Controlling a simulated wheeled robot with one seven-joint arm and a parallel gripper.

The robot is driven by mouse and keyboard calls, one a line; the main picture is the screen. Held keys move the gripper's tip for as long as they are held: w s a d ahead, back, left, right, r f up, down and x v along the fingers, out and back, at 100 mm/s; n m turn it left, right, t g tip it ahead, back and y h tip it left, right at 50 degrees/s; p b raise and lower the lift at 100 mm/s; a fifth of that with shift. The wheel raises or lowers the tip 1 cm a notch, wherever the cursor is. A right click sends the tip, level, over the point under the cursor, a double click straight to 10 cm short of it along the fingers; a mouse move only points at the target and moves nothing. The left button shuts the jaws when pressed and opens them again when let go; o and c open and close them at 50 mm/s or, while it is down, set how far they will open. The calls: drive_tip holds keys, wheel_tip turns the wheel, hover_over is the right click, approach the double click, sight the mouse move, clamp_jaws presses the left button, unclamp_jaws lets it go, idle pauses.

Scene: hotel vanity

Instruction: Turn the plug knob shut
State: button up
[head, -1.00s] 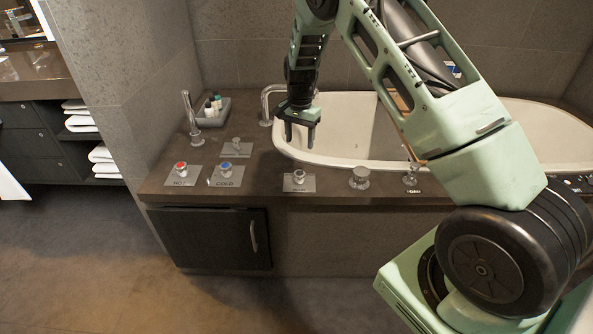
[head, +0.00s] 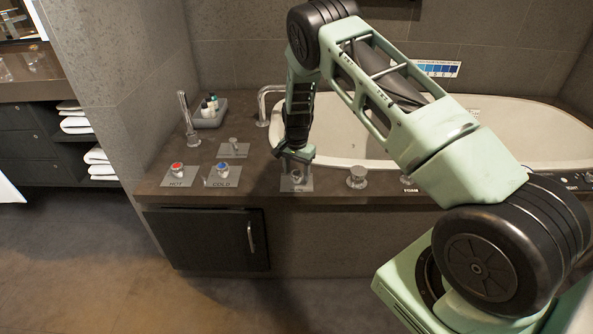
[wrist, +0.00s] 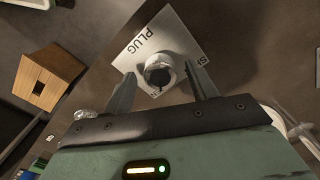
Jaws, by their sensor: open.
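The plug knob is a small round metal knob on a square plate lettered PLUG; in the wrist view the knob (wrist: 158,75) shows between my finger tips, with its plate (wrist: 140,42) beneath. In the head view the plug knob's plate (head: 303,184) is at the front edge of the tub deck, and the knob is partly hidden by my fingers. My gripper (head: 296,165) points down over it, open, with one finger on each side of the knob. It also shows in the wrist view (wrist: 165,82). I cannot tell whether the fingers touch the knob.
The red HOT knob (head: 177,170) and blue COLD knob (head: 223,171) stand to the left, with a smaller plated knob (head: 233,144) behind. Another metal knob (head: 357,178) is close on the right. The bathtub (head: 350,138) lies behind, with a spout (head: 264,100) at its left.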

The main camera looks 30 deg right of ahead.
drive_tip(key=shift+c, duration=0.3)
drive_tip(key=c, duration=0.9)
drive_tip(key=shift+n, duration=0.4)
drive_tip(key=n, duration=0.2)
drive_tip(key=shift+n, duration=0.4)
drive_tip(key=n, duration=0.4)
drive_tip(key=shift+n, duration=0.3)
drive_tip(key=n, duration=0.3)
drive_tip(key=shift+n, duration=2.4)
